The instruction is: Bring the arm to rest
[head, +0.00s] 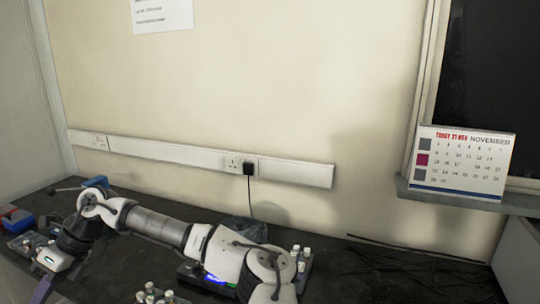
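My white and grey arm stretches across the dark bench from the lower right to the left. My gripper (45,287) is at the lower left, beyond the wrist, near the bench's front edge. Only a purple-grey part of it shows, cut by the bottom of the picture. Its fingertips cannot be made out, so I cannot tell whether it is open or shut, or whether it holds anything.
Several white-capped vials (155,294) stand at the front edge of view. A rack of vials (301,257) is right of my arm. Red and blue boxes (15,219) lie far left. Black cables (415,252) lie on the right of the bench (345,280). A calendar (460,160) stands on a ledge.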

